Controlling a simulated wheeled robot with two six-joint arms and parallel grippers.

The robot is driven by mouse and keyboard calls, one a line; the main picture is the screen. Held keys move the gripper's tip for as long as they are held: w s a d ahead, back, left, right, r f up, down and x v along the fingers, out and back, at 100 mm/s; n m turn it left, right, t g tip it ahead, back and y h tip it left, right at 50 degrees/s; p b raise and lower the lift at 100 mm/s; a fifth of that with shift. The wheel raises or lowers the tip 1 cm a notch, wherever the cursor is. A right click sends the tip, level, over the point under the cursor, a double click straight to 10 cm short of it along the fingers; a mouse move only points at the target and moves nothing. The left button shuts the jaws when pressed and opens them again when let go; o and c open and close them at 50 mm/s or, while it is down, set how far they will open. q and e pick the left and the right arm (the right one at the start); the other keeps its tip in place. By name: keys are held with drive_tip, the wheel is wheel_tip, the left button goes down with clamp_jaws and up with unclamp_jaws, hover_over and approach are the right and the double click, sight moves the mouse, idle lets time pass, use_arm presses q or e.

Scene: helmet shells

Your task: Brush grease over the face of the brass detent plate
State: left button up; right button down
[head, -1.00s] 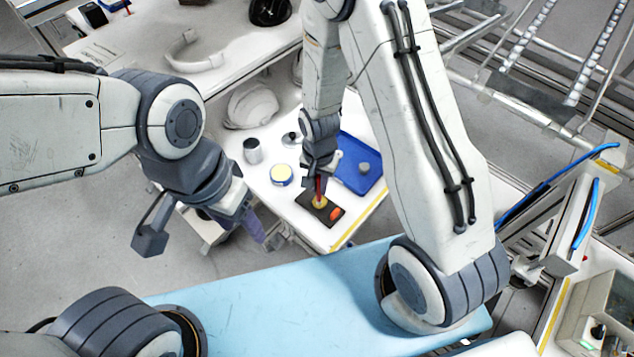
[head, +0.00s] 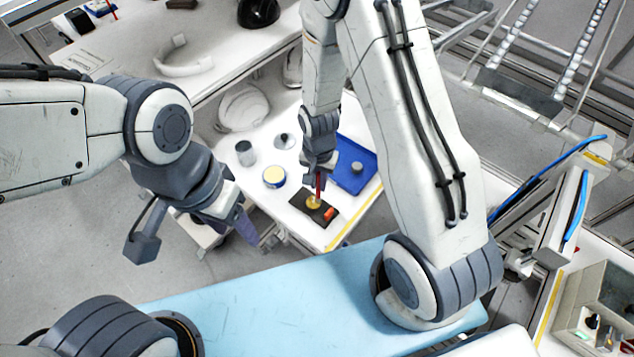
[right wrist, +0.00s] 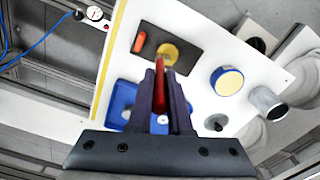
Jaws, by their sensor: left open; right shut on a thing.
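The brass detent plate (head: 313,202) is a small round yellow disc on a dark mat (head: 325,212) on the white table; it also shows in the right wrist view (right wrist: 168,52). My right gripper (head: 319,174) is shut on a red-handled brush (head: 318,186), also seen in the right wrist view (right wrist: 160,90). The brush points down and its tip is at the plate; I cannot tell whether it touches. A round tin with a pale yellow top (head: 274,176) stands left of the mat. My left gripper (head: 200,240) is open and empty, off the table's left side.
An orange piece (head: 329,214) lies on the mat beside the plate. A blue tray (head: 352,184) with a grey knob lies behind right. A grey cup (head: 245,153) and a white helmet shell (head: 242,107) stand at the back left.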

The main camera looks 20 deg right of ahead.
drive_tip(key=shift+w, duration=0.1)
drive_tip(key=shift+w, duration=0.25)
drive_tip(key=shift+w, duration=0.1)
drive_tip(key=shift+w+a, duration=0.2)
drive_tip(key=shift+w, duration=0.15)
drive_tip(key=shift+a, duration=0.2)
drive_tip(key=shift+w+a, duration=0.1)
drive_tip(key=shift+a, duration=0.3)
